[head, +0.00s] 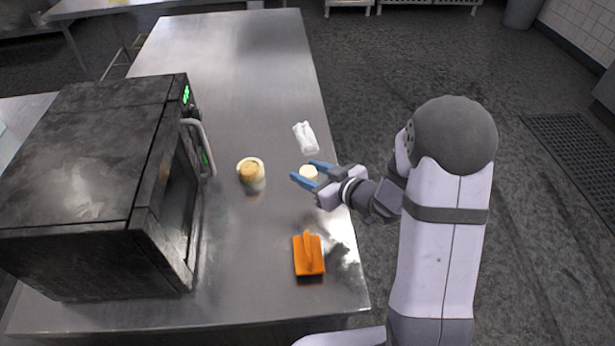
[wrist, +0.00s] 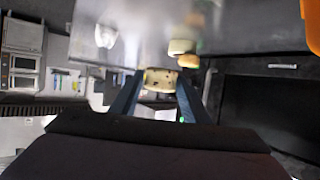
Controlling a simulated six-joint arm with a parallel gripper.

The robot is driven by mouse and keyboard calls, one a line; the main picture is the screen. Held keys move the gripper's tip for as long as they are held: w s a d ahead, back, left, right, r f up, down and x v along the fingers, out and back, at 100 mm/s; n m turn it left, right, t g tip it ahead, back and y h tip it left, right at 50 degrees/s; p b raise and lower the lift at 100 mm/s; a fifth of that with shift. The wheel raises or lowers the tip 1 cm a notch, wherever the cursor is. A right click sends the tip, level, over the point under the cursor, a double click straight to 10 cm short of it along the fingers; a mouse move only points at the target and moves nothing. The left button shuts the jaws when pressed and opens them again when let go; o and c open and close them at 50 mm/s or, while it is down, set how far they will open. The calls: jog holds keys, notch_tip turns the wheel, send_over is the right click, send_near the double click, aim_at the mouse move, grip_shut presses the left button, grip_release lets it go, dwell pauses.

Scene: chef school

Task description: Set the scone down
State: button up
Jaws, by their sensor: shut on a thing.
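My gripper (head: 304,171) is shut on a pale round scone (head: 309,172) above the right side of the steel counter (head: 235,60). In the wrist view the scone (wrist: 160,80) has dark specks and sits between the two blue fingertips (wrist: 158,84). The head view shows it beside the counter's right edge, apart from the other things. How high it is above the counter is hard to tell.
A cream pot-like thing with a tan top (head: 251,172) stands left of my gripper. A white crumpled thing (head: 305,137) lies behind it, and an orange block with a ridge (head: 309,255) in front. A black oven (head: 95,190) fills the left. The counter's far part is clear.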

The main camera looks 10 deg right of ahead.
jog(key=shift+w+a+b, duration=0.3)
jog(key=shift+a, duration=0.2)
jog(key=w+a+b, duration=0.2)
jog(key=a+b, duration=0.2)
jog(key=a, duration=0.6)
jog(key=m+h+b, duration=0.1)
jog(key=b, duration=0.2)
send_over(229, 215)
jog(key=shift+t, duration=0.3)
jog(key=shift+f+p, duration=0.3)
jog(key=shift+f, duration=4.55)
